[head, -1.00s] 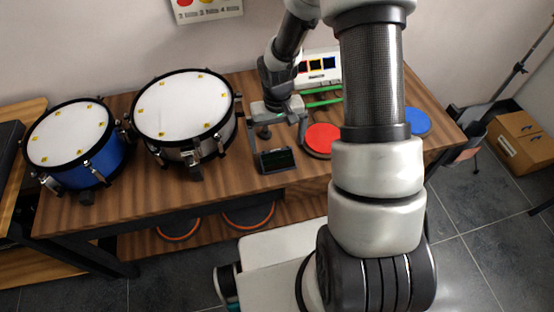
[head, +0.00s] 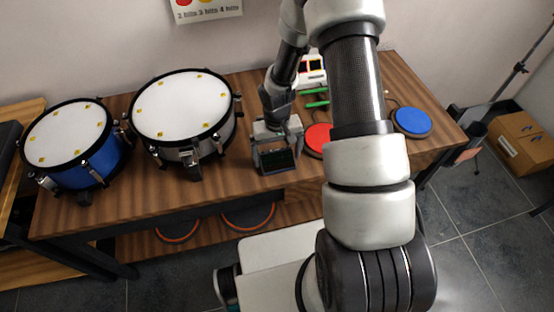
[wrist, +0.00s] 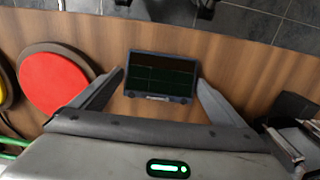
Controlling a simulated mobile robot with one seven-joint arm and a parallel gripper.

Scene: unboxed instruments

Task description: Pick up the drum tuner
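The drum tuner (head: 277,162) is a small dark box with a dark screen, near the front edge of the wooden table. In the wrist view the tuner (wrist: 160,77) lies between the two fingers of my gripper (wrist: 161,82). The fingers are spread, one on each side of it, with thin strips of table showing between them and its sides. In the head view my gripper (head: 274,152) is down over the tuner, and its body covers the area just behind the tuner.
A blue drum (head: 66,145) and a larger grey drum (head: 182,108) stand to the left. A red pad (head: 316,139) lies close on the right, with a blue pad (head: 411,121) farther right. Green sticks (head: 316,104) lie behind. The table's front edge is close.

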